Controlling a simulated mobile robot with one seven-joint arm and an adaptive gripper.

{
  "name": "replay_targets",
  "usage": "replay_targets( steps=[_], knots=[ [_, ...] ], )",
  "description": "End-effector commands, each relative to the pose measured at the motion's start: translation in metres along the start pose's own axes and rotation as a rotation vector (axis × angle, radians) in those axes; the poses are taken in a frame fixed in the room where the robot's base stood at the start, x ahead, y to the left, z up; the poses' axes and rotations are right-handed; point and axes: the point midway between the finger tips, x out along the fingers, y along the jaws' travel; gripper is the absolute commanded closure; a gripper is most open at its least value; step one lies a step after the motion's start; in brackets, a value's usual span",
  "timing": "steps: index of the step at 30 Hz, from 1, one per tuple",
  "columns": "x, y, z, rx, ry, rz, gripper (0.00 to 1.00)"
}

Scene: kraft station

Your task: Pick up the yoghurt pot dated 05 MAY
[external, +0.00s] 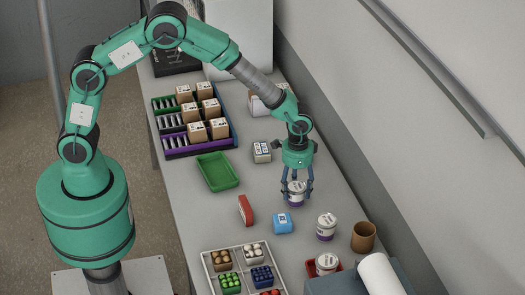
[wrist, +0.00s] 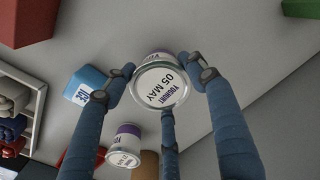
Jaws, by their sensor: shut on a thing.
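The yoghurt pot dated 05 MAY (wrist: 160,88) is white with a purple band, and its lid reads "YOGHURT 05 MAY" in the wrist view. My gripper (external: 297,190) is shut on this pot, which shows between its fingers in the external view (external: 297,197). The fingers (wrist: 168,85) sit around the lid's edge in the wrist view. I cannot tell whether the pot touches the table. A second white and purple pot (external: 326,226) stands apart, nearer the front; it also shows in the wrist view (wrist: 124,145), its lid print too small to read.
A blue box (external: 282,223) and a red item (external: 245,210) lie close to the left. A brown cup (external: 363,236), a red tray (external: 315,272) holding another pot (external: 327,263), and a sectioned white tray (external: 206,267) are in front. A green tray (external: 217,172) lies behind left.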

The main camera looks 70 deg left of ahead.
Motion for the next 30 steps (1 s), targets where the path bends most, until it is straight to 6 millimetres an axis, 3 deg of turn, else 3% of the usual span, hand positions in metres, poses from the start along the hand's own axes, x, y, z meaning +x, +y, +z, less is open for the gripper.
replay_targets(
  steps=[8, 24, 30],
  knots=[
    [-0.009, 0.000, -0.001, 0.000, 0.001, 0.000, 0.76],
    [-0.083, 0.000, -0.001, 0.000, 0.002, 0.000, 0.76],
    [-0.098, 0.000, 0.000, 0.000, 0.001, 0.000, 0.76]
  ],
)
